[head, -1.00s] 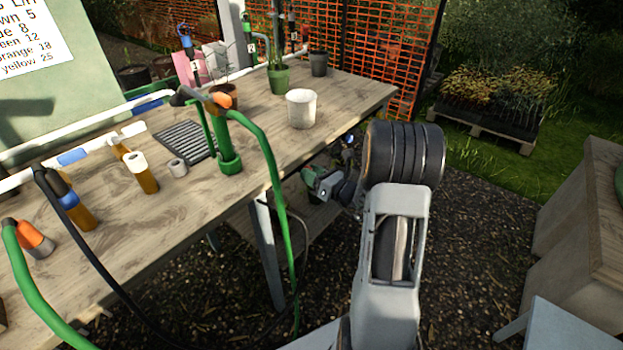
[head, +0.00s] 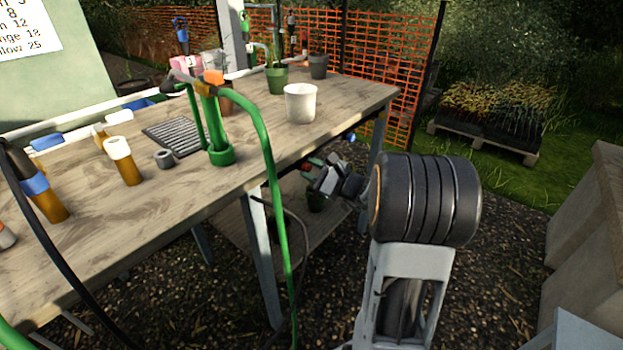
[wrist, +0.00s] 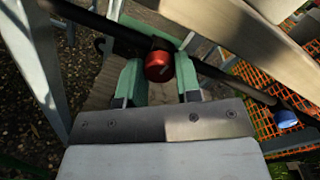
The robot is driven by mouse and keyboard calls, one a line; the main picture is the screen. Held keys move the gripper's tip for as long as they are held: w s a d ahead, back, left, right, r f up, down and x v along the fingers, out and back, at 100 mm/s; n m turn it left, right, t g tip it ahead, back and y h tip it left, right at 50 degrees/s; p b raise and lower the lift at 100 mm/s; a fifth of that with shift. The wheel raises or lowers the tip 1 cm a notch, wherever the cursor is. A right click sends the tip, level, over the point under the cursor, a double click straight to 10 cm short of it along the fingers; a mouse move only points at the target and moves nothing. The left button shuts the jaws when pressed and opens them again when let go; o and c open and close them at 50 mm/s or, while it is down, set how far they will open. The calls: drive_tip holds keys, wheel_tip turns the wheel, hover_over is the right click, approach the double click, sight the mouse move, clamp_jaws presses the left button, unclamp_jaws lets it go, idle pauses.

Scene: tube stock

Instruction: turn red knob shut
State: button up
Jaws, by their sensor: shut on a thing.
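The red knob (wrist: 158,67) sits on a dark pipe below the table edge in the wrist view. My gripper (wrist: 158,80) has its two green fingers on either side of it and is shut on it. The fingertips partly hide the pipe. In the head view my gripper (head: 318,178) is under the right part of the tabletop, and a small red patch of the knob (head: 305,167) shows beside it. The knob's exact turn angle cannot be told.
A blue knob (wrist: 286,119) sits farther along the same pipe. The wooden table (head: 340,110) is above my gripper, with a white pot (head: 300,103) on it. A green hose (head: 275,190) hangs down at the front. Table legs (head: 262,260) stand close by. Gravel lies to the right.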

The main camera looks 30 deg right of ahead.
drive_tip(key=shift+f+n+b, duration=0.1)
drive_tip(key=shift+n+b, duration=0.65)
drive_tip(key=shift+n, duration=0.15)
drive_tip(key=o, duration=0.9)
drive_tip(key=p+v, duration=0.2)
drive_tip(key=v, duration=1.1)
drive_tip(key=shift+s+d+r, duration=0.2)
drive_tip(key=shift+s+r, duration=0.05)
drive_tip(key=shift+s, duration=0.1)
